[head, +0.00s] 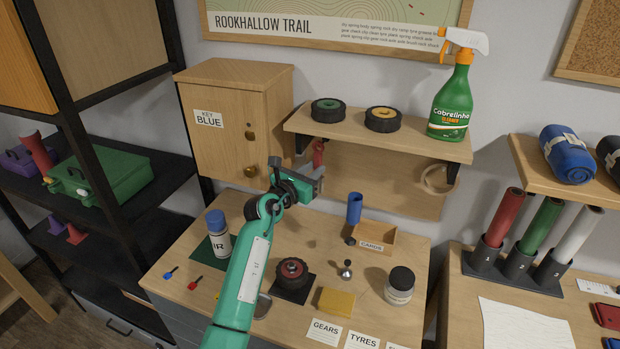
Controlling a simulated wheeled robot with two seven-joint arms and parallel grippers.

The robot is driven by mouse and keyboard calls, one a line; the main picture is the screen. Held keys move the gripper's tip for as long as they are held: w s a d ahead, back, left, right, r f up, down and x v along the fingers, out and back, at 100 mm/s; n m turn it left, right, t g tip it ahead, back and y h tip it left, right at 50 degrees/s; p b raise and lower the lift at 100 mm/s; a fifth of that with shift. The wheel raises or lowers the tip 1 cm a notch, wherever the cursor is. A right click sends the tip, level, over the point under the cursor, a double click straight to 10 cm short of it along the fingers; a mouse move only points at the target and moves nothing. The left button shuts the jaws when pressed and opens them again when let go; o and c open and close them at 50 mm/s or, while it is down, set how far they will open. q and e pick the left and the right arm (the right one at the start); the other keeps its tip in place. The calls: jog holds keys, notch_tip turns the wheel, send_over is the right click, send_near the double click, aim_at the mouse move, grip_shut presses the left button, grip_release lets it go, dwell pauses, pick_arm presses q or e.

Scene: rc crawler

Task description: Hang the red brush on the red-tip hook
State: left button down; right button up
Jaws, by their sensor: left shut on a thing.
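My left gripper (312,180), on the teal arm, is raised in front of the wooden backboard (385,182) under the shelf. It is shut on the red brush (318,153), whose red part shows just above the fingers. The rest of the brush is hidden by the gripper or too small to make out. I cannot make out the red-tip hook; the gripper and arm cover part of the backboard. I cannot tell whether the brush touches the board. My right gripper is not in view.
The shelf (330,128) above carries two wheels and a green spray bottle (452,100). A wooden cabinet (236,105) stands left of the gripper. A ring (438,180) hangs on the right. Below are a blue cup (354,208), a cards box (376,241) and a wheel (291,272).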

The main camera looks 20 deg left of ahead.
pick_arm(q)
jog(key=shift+w+f+b, duration=0.15)
jog(key=shift+w+b, duration=0.75)
jog(key=shift+w, duration=0.45)
jog(key=shift+w+d+f, duration=0.1)
jog(key=shift+w+f, duration=0.25)
jog(key=shift+w, duration=0.3)
jog(key=c, duration=1.2)
grip_release()
jog(key=shift+f, duration=0.1)
